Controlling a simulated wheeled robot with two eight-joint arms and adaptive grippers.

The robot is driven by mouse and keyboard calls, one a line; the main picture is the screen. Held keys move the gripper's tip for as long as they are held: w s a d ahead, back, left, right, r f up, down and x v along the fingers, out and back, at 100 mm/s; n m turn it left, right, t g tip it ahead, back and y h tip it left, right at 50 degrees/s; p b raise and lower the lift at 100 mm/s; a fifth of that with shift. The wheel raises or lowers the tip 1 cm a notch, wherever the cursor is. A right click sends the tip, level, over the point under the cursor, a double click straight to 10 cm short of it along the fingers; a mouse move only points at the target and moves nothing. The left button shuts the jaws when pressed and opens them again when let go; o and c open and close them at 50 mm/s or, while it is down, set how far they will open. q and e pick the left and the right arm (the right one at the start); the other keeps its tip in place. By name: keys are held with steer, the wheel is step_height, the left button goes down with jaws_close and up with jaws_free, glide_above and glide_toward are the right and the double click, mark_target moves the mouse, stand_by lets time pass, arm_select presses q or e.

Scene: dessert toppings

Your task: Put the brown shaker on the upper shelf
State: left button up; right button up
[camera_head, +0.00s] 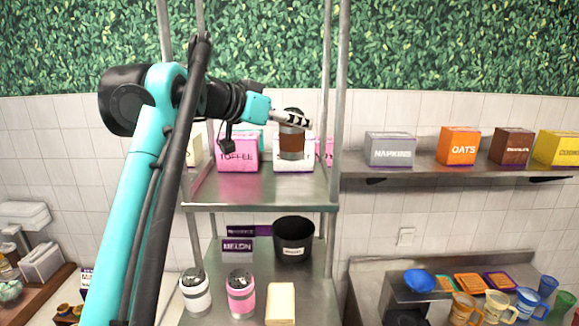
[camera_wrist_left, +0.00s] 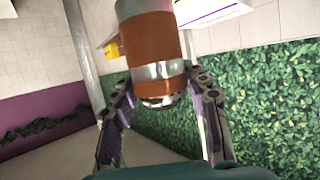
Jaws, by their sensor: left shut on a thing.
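The brown shaker (camera_head: 291,141) is upright in the head view, with a dark top and a brown body, in front of a white box at the upper shelf. My left gripper (camera_head: 306,121) is shut on it near its top. In the left wrist view the shaker (camera_wrist_left: 150,45) shows its brown body and metal band between the two fingers of the left gripper (camera_wrist_left: 162,100). The upper shelf (camera_head: 260,190) is a metal board with a clear front part. I cannot tell whether the shaker's base touches it. My right gripper is not in view.
A pink toffee box (camera_head: 238,152) stands on the upper shelf left of the shaker. Metal posts (camera_head: 337,110) flank the shelf. Below are a black bin (camera_head: 294,239), a white shaker (camera_head: 196,292), a pink shaker (camera_head: 241,294) and a cream block (camera_head: 280,304).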

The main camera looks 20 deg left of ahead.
mark_target(285, 134)
arm_select(q)
steer(key=s+f, duration=0.1)
steer(key=f, duration=0.1)
steer(key=shift+s+a+f, duration=0.15)
steer(key=shift+s+f, duration=0.2)
steer(key=shift+f, duration=0.05)
steer(key=f, duration=0.1)
steer(key=w+f, duration=0.1)
steer(key=d+f, duration=0.1)
steer(key=shift+w+f, duration=0.15)
steer(key=shift+w, duration=0.1)
steer(key=shift+a+f, duration=0.25)
steer(key=shift+f, duration=0.85)
steer(key=shift+s+a, duration=0.1)
steer(key=shift+s, duration=0.3)
steer(key=shift+w+d+f, duration=0.15)
steer(key=shift+w+d, duration=0.05)
steer(key=o, duration=1.4)
steer(key=shift+w, duration=0.1)
steer(key=shift+c, duration=0.2)
steer(key=shift+a, duration=0.15)
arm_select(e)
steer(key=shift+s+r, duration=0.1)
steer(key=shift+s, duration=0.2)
arm_select(q)
steer(key=shift+s, duration=0.2)
